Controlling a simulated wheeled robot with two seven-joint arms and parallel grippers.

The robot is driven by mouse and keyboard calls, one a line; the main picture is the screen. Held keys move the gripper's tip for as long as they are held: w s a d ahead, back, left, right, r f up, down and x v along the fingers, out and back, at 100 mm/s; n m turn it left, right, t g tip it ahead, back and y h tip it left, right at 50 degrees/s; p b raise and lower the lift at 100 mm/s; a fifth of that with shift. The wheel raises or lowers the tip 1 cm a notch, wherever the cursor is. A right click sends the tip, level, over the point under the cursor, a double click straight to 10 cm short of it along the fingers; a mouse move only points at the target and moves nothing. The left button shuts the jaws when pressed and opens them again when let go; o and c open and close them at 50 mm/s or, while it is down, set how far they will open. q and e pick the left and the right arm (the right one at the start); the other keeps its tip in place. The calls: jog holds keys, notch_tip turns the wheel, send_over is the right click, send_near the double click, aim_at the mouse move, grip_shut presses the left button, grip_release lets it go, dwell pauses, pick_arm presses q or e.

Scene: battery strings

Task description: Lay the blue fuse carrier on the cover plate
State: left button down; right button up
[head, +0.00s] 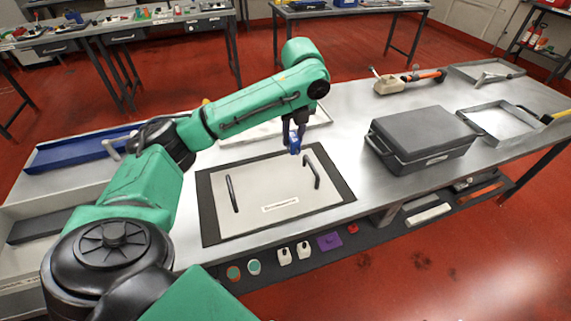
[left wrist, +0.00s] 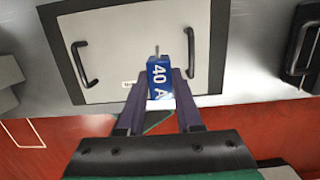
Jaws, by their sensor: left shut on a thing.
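The blue fuse carrier (left wrist: 160,77), marked "40 A", is held between the fingers of my left gripper (left wrist: 158,98). In the head view the blue carrier (head: 295,144) hangs below the left gripper (head: 294,126), over the far right part of the cover plate. The cover plate (head: 262,184) is a light panel with a black border, two black handles and a small label, lying on the bench. In the left wrist view the cover plate (left wrist: 110,60) lies beyond the carrier. The carrier appears above the plate; the exact gap is hard to tell. My right gripper is not in view.
A closed dark grey case (head: 420,140) stands right of the plate. A light tray (head: 318,117) lies behind it and a blue tray (head: 75,152) at the left. Small items, including a purple block (head: 329,241), sit on a dark strip along the front. Bare bench shows around the plate.

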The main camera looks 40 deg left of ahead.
pick_arm(q)
notch_tip(320, 180, down, 14)
jog(key=shift+f+p, duration=0.1)
jog(key=shift+p, duration=0.25)
jog(key=shift+f, duration=0.1)
jog(key=c, duration=0.6)
grip_release()
jog(key=r, duration=0.4)
jog(key=d+r, duration=0.1)
jog(key=r, duration=0.3)
jog(key=s+r, duration=0.1)
jog(key=r, duration=0.3)
jog(key=shift+d+r, duration=0.1)
jog(key=shift+d, duration=0.15)
